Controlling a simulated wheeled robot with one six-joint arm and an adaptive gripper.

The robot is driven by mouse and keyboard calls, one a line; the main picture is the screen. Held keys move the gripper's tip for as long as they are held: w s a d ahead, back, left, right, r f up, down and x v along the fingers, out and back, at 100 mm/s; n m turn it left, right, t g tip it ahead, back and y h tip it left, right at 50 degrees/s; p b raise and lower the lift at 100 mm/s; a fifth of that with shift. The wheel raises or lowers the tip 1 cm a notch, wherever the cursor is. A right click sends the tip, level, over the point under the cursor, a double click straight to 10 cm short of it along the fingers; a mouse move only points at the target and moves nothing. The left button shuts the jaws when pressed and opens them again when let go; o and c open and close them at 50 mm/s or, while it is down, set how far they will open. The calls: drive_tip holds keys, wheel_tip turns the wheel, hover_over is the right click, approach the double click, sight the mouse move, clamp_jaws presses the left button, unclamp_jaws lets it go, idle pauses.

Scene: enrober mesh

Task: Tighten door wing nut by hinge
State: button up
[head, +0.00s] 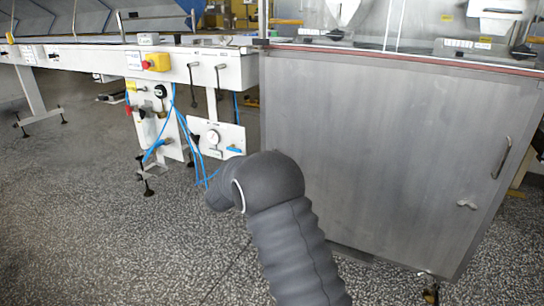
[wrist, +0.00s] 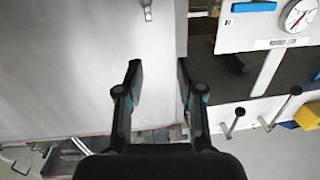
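The grey metal door (head: 380,150) fills the right of the head view, with a bar handle (head: 502,158) near its right edge. A wing nut (head: 466,204) sits below that handle. In the wrist view the door (wrist: 70,60) is on the left, and a small metal fitting (wrist: 147,9) on it is cut by the top edge. It may be the wing nut by the hinge; I cannot tell. My gripper (wrist: 160,70) is open and empty, its fingers apart near the door's edge, short of the fitting. In the head view my arm hides the gripper.
A white machine frame (head: 215,70) with an emergency stop (head: 157,62), hanging levers, blue hoses and a gauge (head: 213,137) stands left of the door. The gauge also shows in the wrist view (wrist: 299,15). Speckled floor (head: 90,220) is open at the left.

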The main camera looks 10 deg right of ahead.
drive_tip(key=w+d+f+h, duration=0.1)
drive_tip(key=w+d+f, duration=0.2)
drive_tip(key=w+d, duration=0.5)
drive_tip(key=w, duration=0.3)
drive_tip(key=shift+d+f+m+g+h, duration=0.2)
drive_tip(key=shift+m+g+h, duration=0.1)
drive_tip(key=shift+m+h, duration=0.1)
drive_tip(key=shift+r, duration=0.1)
clamp_jaws()
